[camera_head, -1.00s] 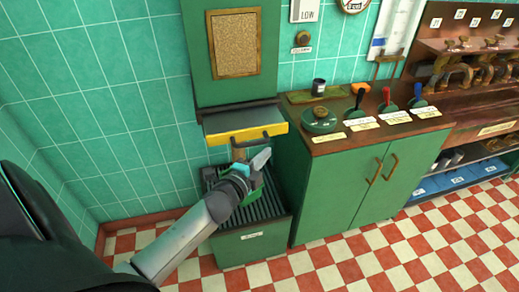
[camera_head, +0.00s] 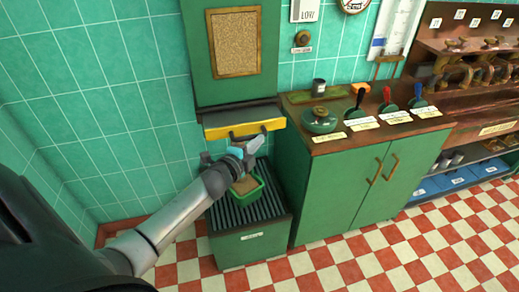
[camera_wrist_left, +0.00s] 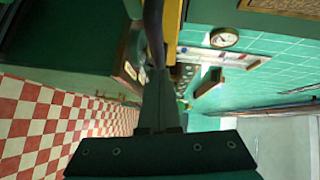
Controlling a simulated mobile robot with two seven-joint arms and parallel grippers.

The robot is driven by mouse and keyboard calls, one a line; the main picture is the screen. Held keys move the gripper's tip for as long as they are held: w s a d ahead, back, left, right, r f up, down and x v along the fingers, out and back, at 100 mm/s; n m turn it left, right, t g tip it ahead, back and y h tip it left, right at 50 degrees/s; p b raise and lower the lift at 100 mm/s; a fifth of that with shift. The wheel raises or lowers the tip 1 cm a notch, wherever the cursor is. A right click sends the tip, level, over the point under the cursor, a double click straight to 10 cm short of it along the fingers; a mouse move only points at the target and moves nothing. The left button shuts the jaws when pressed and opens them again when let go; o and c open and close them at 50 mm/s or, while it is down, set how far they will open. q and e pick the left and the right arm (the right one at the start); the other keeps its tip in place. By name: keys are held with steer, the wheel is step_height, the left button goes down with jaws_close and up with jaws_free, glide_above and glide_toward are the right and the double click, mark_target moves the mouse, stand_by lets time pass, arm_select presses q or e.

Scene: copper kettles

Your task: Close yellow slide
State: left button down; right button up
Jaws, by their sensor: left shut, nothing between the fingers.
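The yellow slide (camera_head: 243,130) is a yellow-fronted panel with a dark handle, low on the green wall unit. My left gripper (camera_head: 243,149) is at the slide's front, just below the yellow face, shut with nothing held. In the left wrist view the shut fingers (camera_wrist_left: 158,98) point at the dark curved handle (camera_wrist_left: 153,35), with a strip of the yellow slide beside it (camera_wrist_left: 171,30). Whether the fingertips touch the handle I cannot tell. My right gripper is out of view.
A green tub (camera_head: 260,192) with brown contents stands on the ribbed top of a green box (camera_head: 252,248) below the slide. A green cabinet (camera_head: 342,195) with a wooden top stands to the right. The checkered floor (camera_head: 390,255) in front is open.

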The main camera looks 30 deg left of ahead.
mark_target(250, 127)
arm_select(q)
steer(key=w+a+b, duration=0.1)
steer(key=w+a, duration=0.1)
steer(key=w+a+b, duration=0.1)
steer(key=w+a, duration=0.1)
steer(key=a, duration=0.1)
steer(key=shift+w+a+f, duration=0.1)
steer(key=shift+w+a, duration=0.1)
steer(key=shift+w, duration=0.05)
steer(key=shift+w+a, duration=0.2)
steer(key=shift+a, duration=0.05)
steer(key=shift+a+r, duration=0.2)
steer(key=shift+r, duration=0.05)
